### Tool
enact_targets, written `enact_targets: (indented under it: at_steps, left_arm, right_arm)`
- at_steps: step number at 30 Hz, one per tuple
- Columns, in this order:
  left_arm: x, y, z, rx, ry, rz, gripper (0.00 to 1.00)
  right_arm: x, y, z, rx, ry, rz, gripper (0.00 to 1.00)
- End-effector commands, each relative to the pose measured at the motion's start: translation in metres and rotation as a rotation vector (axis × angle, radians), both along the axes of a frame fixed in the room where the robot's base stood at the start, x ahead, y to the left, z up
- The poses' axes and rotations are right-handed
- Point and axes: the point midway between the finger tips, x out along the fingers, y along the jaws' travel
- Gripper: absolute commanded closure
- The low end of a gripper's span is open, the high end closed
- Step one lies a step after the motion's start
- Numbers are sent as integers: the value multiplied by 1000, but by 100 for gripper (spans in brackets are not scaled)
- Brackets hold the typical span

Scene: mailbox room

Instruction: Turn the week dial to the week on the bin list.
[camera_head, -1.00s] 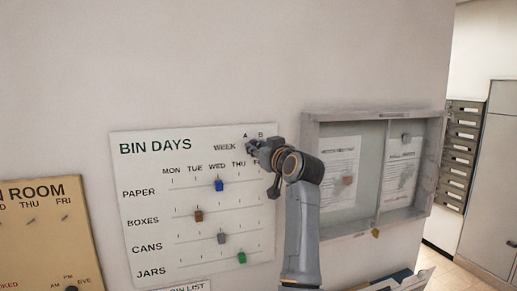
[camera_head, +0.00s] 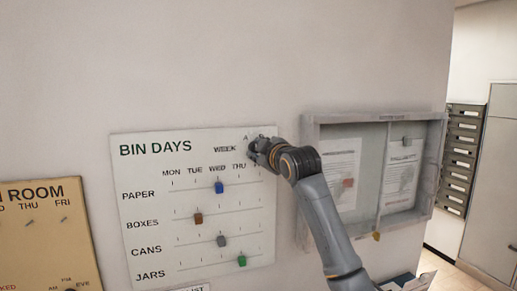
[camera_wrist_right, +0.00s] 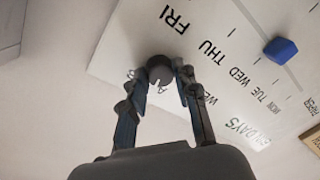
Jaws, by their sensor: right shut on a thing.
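The white BIN DAYS board (camera_head: 150,170) hangs on the wall, with the WEEK label and the letter A near its top right. My right gripper (camera_head: 259,148) is at that corner and hides the week dial in the head view. In the right wrist view the round grey week dial (camera_wrist_right: 160,70) sits between the tips of my right gripper (camera_wrist_right: 161,77), which is shut on it. A small pale mark shows on the dial; I cannot tell surely which letter it points to. The bin list (camera_head: 193,288) shows only its top edge below the board. My left gripper is out of view.
Blue (camera_head: 219,188), brown (camera_head: 198,218), grey (camera_head: 221,241) and green (camera_head: 242,261) sliders sit on the board's rows. A glass-fronted notice case (camera_head: 310,190) is close to the right of my arm. A yellow room board (camera_head: 50,240) hangs at left.

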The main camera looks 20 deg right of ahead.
Motion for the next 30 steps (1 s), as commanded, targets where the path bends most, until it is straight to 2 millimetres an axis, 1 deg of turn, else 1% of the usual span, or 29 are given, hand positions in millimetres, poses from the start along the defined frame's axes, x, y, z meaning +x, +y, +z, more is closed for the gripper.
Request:
enact_targets:
  at_steps: [6, 15, 21, 30]
  left_arm:
    - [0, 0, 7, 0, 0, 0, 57]
    - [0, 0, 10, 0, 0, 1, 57]
    - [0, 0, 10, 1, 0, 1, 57]
    - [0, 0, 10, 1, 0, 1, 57]
  right_arm:
    - [0, 0, 2, -203, -7, -1, 100]
    - [0, 2, 1, -419, -15, 2, 100]
    - [0, 2, 0, -508, -18, 3, 100]
    - [0, 3, 0, -558, -20, 3, 100]
